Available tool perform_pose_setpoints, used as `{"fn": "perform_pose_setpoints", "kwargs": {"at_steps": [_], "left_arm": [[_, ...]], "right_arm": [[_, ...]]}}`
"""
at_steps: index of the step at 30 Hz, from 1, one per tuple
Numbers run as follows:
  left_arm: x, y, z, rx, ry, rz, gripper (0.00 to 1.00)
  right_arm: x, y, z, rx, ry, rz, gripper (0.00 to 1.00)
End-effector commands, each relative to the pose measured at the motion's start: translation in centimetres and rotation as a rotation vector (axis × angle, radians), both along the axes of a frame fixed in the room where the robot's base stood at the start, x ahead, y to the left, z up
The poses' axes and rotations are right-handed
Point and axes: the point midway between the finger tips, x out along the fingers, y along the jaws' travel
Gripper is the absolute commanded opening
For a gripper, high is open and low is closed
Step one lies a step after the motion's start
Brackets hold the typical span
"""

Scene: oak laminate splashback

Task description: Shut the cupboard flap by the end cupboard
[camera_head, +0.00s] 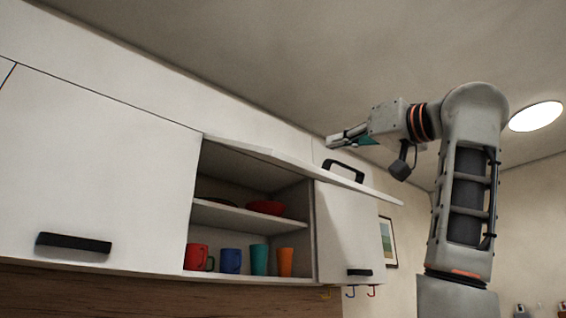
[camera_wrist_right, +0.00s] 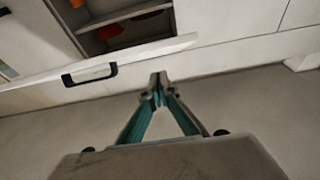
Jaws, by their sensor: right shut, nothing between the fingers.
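The white cupboard flap (camera_head: 290,163) is hinged at its top edge and stands raised, tilted outward over an open compartment. Its black handle (camera_head: 344,170) is near its free edge. In the right wrist view the flap (camera_wrist_right: 150,57) shows with its handle (camera_wrist_right: 89,74) left of my fingers. The end cupboard (camera_head: 345,225) is to the right of the compartment, with its door closed. My right gripper (camera_head: 331,142) is above the raised flap near its outer part, fingers shut and empty; it also shows in the right wrist view (camera_wrist_right: 158,84). My left gripper is not in view.
The open compartment holds a red mug (camera_head: 197,257), a blue mug (camera_head: 231,260), a teal cup (camera_head: 259,259) and an orange cup (camera_head: 285,261), with red dishware (camera_head: 265,207) on the shelf (camera_head: 240,216). A closed cupboard (camera_head: 95,165) is at left. The ceiling is close above.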

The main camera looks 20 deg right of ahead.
Motion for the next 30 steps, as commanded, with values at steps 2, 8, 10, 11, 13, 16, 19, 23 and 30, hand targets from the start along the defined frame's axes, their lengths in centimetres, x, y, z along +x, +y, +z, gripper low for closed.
{"fn": "perform_pose_setpoints", "kwargs": {"at_steps": [2,8,10,11,13,16,19,23,30], "left_arm": [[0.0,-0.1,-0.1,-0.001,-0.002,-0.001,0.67],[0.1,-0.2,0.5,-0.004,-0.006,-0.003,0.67],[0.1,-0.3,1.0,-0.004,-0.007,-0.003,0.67],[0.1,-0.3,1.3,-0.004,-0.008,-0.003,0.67],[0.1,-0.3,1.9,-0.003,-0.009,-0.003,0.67],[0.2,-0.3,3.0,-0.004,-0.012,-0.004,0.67],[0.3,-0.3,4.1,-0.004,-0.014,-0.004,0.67],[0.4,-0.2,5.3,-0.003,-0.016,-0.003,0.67],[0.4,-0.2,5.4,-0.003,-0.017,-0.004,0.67]], "right_arm": [[-2.0,0.0,1.2,-0.006,-0.019,0.006,0.00],[-2.7,0.4,2.3,-0.011,-0.029,0.012,0.00],[-2.0,0.7,2.7,-0.012,-0.030,0.012,0.00],[-1.7,0.9,2.8,-0.012,-0.029,0.012,0.00],[-0.6,1.3,3.2,-0.013,-0.028,0.012,0.00],[1.2,2.1,3.8,-0.013,-0.028,0.012,0.00],[3.0,2.8,4.4,-0.012,-0.028,0.013,0.00],[5.3,3.7,5.1,-0.011,-0.029,0.013,0.00],[7.1,4.4,2.3,-0.011,-0.029,0.012,0.00]]}}
